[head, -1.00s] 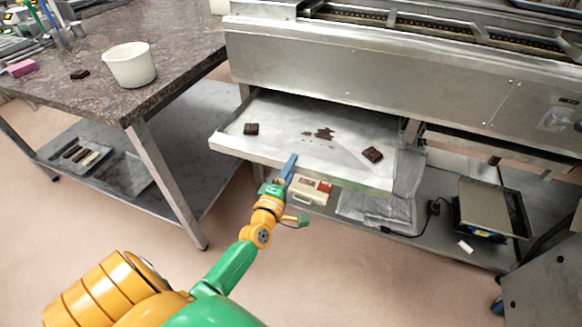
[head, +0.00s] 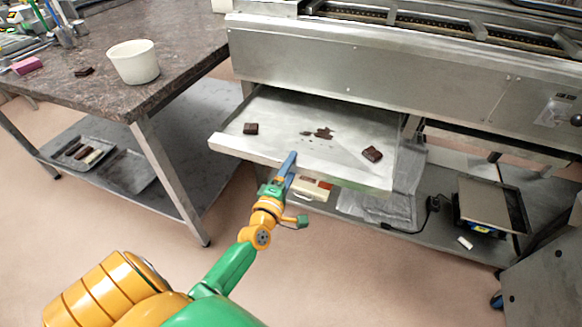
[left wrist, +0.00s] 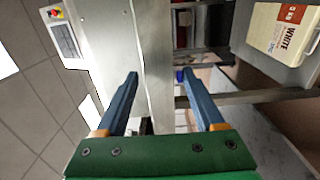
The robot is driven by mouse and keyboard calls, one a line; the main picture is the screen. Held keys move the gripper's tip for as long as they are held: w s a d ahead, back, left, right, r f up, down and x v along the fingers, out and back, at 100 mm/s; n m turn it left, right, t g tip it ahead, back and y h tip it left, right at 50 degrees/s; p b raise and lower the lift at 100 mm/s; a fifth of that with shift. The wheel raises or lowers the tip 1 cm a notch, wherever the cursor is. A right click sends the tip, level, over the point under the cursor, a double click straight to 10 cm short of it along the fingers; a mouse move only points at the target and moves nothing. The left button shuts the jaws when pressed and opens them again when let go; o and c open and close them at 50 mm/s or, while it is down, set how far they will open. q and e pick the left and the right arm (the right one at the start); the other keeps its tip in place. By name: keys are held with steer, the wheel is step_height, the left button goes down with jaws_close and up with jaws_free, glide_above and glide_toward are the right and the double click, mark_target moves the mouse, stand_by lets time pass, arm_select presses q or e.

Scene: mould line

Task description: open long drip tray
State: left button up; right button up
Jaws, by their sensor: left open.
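The long drip tray (head: 270,146) is a shallow metal tray sticking out well from under the steel machine. Two dark chocolate pieces and a brown smear lie on it. My left gripper (head: 289,164) is at the tray's front wall, left of its middle. In the left wrist view the open blue fingers (left wrist: 160,74) stand on either side of a metal strip that looks like the tray's front wall (left wrist: 157,50). Whether the fingers touch it I cannot tell. My right gripper is out of view.
A stone-topped table (head: 105,95) with a white tub (head: 133,63) stands at the left. Below the tray, a low shelf (head: 455,245) holds a carton (head: 312,188), a plastic sheet and a flat scale (head: 490,205). The floor in front is clear.

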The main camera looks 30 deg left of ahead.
arm_select(q)
steer(key=v, duration=0.6)
steer(key=shift+s, duration=0.35)
steer(key=shift+d, duration=0.1)
